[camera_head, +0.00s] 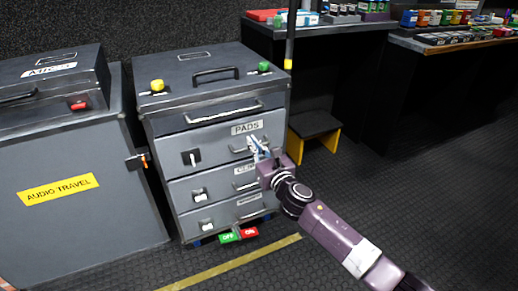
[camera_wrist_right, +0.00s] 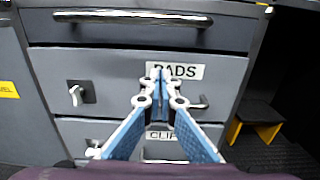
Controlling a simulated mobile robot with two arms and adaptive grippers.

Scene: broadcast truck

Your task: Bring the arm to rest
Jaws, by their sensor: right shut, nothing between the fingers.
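My right gripper (camera_head: 254,143) is shut and empty in the head view, in front of the grey drawer cabinet (camera_head: 160,118). I cannot tell whether the fingertips touch the drawer front. My right arm (camera_head: 335,232) reaches in from the lower right. My left gripper is not in view.
A black step with yellow legs (camera_head: 314,126) stands right of the cabinet. Dark counters (camera_head: 335,26) with small goods line the back. Floor at the right (camera_head: 450,180) is clear.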

